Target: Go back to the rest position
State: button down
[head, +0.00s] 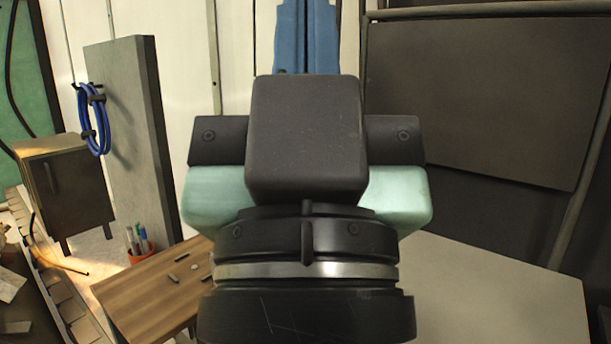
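My gripper (306,140) fills the middle of the head view, seen from behind and above the black wrist. A dark block sits at its centre, with dark bolted parts and pale green parts showing on both sides. The fingertips and the space between them are hidden behind this block. I cannot tell whether the gripper is open or shut, or whether it holds anything.
A wooden tabletop (150,297) with small dark pieces and a red pen cup (141,253) is at lower left. A grey panel (134,130) carries a blue coiled cable (92,120). A brown cabinet (70,190) stands far left. A pale surface (490,295) lies lower right, below a dark board (480,95).

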notch_tip(320, 180, up, 16)
jog(key=p, duration=1.4)
